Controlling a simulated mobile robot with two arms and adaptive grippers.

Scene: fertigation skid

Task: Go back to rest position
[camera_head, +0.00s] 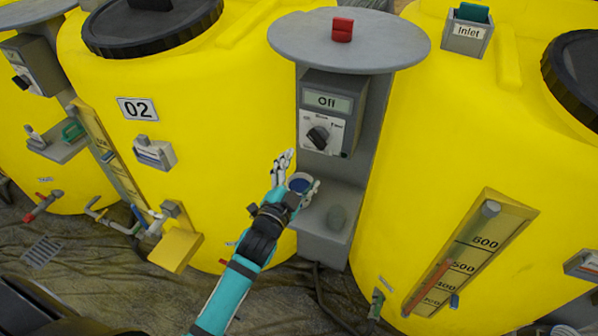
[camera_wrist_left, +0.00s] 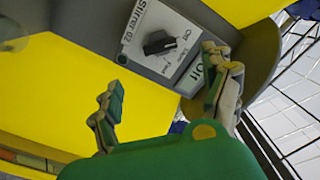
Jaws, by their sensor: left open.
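My left gripper (camera_head: 299,172) is open in front of the grey control post between two yellow tanks. In the left wrist view its two fingers (camera_wrist_left: 168,78) are spread wide with nothing held between the tips. Beyond them is the stirrer control box (camera_wrist_left: 162,35) with a black rotary knob (camera_wrist_left: 159,43). In the head view the knob (camera_head: 318,137) is above and right of the gripper, apart from it, and the display (camera_head: 327,101) reads "Off". A dark blue round part (camera_head: 299,186) shows at the gripper; I cannot tell what it is. My right gripper is not in view.
A round grey top (camera_head: 390,45) with a red block (camera_head: 342,29) caps the post. A grey shelf (camera_head: 312,219) holds a grey lump (camera_head: 337,217). Tank 02 (camera_head: 215,100) stands left, another tank (camera_head: 450,130) with a level gauge (camera_head: 462,262) right. Pipes and valves sit low.

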